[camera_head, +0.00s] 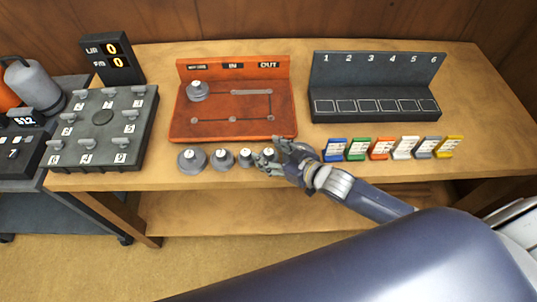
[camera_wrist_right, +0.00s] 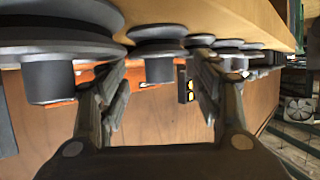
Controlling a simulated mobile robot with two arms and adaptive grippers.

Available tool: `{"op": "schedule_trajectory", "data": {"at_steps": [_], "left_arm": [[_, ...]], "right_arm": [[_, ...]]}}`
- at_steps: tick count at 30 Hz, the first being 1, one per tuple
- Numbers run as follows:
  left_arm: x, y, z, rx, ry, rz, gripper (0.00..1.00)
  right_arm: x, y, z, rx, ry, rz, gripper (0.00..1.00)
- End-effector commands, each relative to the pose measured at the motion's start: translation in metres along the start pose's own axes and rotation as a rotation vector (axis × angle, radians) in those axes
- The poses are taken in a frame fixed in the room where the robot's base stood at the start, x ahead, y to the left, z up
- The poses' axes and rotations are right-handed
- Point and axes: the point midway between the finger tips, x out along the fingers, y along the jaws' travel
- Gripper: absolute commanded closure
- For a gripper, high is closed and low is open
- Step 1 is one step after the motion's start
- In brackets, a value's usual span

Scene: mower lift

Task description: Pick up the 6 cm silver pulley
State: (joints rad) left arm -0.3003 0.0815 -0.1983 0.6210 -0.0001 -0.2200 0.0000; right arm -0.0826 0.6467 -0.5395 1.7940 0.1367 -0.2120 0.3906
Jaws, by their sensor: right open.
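Silver pulleys of different sizes stand in a row on the wooden table in front of the orange board. In the head view they include the largest pulley (camera_head: 192,159), a smaller one (camera_head: 221,159), another (camera_head: 246,158) and one at the right end (camera_head: 268,153), partly covered by my gripper. I cannot read which is 6 cm. My right gripper (camera_head: 266,161) is open at the right end of the row. The right wrist view is upside down; a pulley (camera_wrist_right: 158,48) shows between the open fingers (camera_wrist_right: 160,92), with a near pulley (camera_wrist_right: 48,70) at left. My left gripper is not in view.
The orange board (camera_head: 232,128) carries a pulley (camera_head: 197,90) at its upper left. A black numbered rack (camera_head: 375,90) stands right of it, with several coloured cards (camera_head: 381,149) in front. A dark tool board (camera_head: 103,130) and a scoreboard (camera_head: 112,58) stand at left.

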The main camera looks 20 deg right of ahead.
Motion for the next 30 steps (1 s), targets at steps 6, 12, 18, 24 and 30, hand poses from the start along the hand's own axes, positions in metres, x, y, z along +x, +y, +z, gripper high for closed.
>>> {"op": "schedule_trajectory", "data": {"at_steps": [6,12,18,24,30], "left_arm": [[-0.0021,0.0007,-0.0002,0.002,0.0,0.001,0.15],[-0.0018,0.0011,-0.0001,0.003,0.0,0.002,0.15],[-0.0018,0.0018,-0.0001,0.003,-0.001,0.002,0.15],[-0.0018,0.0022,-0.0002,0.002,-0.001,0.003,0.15],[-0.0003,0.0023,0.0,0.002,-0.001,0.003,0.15]], "right_arm": [[0.0106,-0.0004,0.0002,-0.001,0.0,-0.001,0.4],[0.0104,-0.0004,0.0005,-0.001,-0.001,-0.001,0.45],[0.0103,-0.0004,0.0005,-0.001,-0.001,0.0,0.77],[0.0102,-0.0003,0.0002,-0.001,0.0,0.0,0.77],[0.0089,-0.0001,-0.0032,-0.001,0.0,0.0,0.77]]}}
